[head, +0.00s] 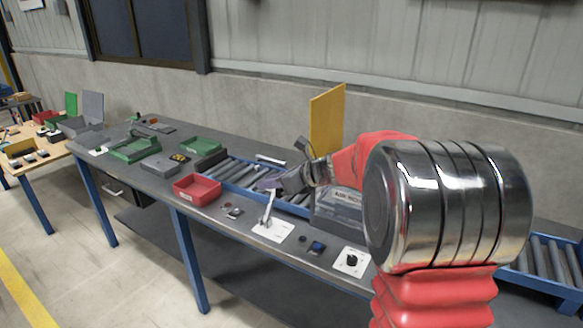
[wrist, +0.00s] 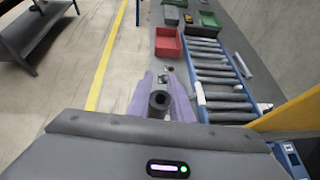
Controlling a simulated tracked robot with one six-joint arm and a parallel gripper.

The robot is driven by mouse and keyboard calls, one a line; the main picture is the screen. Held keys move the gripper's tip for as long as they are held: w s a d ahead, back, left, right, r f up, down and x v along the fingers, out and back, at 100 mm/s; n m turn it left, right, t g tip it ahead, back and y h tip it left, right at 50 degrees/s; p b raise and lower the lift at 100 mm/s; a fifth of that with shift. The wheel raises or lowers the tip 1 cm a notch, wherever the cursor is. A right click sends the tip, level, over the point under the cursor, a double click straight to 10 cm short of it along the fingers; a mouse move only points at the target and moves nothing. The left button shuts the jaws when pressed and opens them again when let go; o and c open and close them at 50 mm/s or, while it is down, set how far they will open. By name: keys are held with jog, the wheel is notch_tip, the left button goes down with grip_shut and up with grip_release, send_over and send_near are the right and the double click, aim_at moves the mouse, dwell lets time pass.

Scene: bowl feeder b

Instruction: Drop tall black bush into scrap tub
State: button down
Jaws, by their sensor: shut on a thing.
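My gripper (head: 268,184) is above the front part of the long grey bench, right of the red tub. In the wrist view its purple fingers (wrist: 161,97) are shut on the tall black bush (wrist: 159,101), a dark hollow cylinder seen end-on. In the head view I cannot make out the bush. The red tub (head: 197,191) is open and rectangular, near the bench's front edge, and looks empty. It also shows in the wrist view (wrist: 167,45), beyond the bush and apart from it. No label marks it as the scrap tub.
A roller conveyor (head: 236,173) runs behind the red tub. A yellow panel (head: 326,122) stands upright at the back. White plates (head: 273,236) with fixtures and small parts lie along the front edge. Green trays (head: 134,150) sit farther left. My arm hides the bench's right part.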

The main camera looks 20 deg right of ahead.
jog(key=s+a+f+m+h, duration=0.1)
jog(key=s+a+f, duration=0.2)
jog(key=s+f, duration=0.2)
jog(key=s+a+f+m+t+h, duration=0.1)
jog(key=s+a+f+m, duration=0.1)
jog(key=s+f, duration=0.4)
notch_tip(320, 180, down, 2)
jog(key=shift+s+a+h, duration=0.2)
jog(key=shift+a+h, duration=0.2)
jog(key=shift+a, duration=0.45)
jog(key=shift+w, duration=0.1)
